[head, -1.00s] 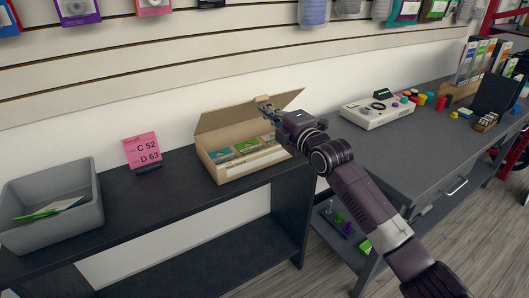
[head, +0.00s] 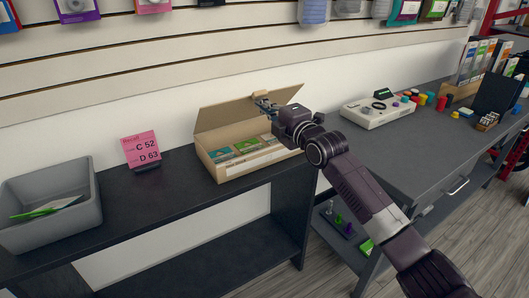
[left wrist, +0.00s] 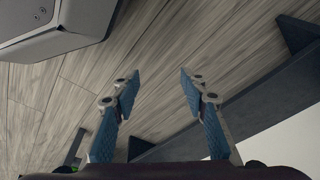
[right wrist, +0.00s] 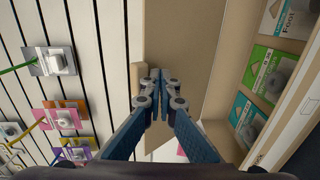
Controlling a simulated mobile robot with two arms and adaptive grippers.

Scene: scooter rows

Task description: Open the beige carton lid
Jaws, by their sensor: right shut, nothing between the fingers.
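The beige carton (head: 255,162) stands on the dark shelf unit with its lid (head: 230,112) raised up and back toward the wall. Green and teal packets show inside it, and in the right wrist view the packets (right wrist: 262,72) lie right of the lid (right wrist: 185,50). My right gripper (head: 264,104) is at the lid's upper edge, beside a small tab (head: 262,95). In the right wrist view the fingertips (right wrist: 155,75) are together with nothing between them, over the lid; contact is unclear. My left gripper (left wrist: 158,78) is open and empty, above the wooden floor.
A grey bin (head: 50,205) and a pink sign (head: 142,149) stand left of the carton. A grey workbench (head: 400,150) with a white device (head: 377,112) is at the right. Packages hang on the slatted wall (head: 150,60) behind.

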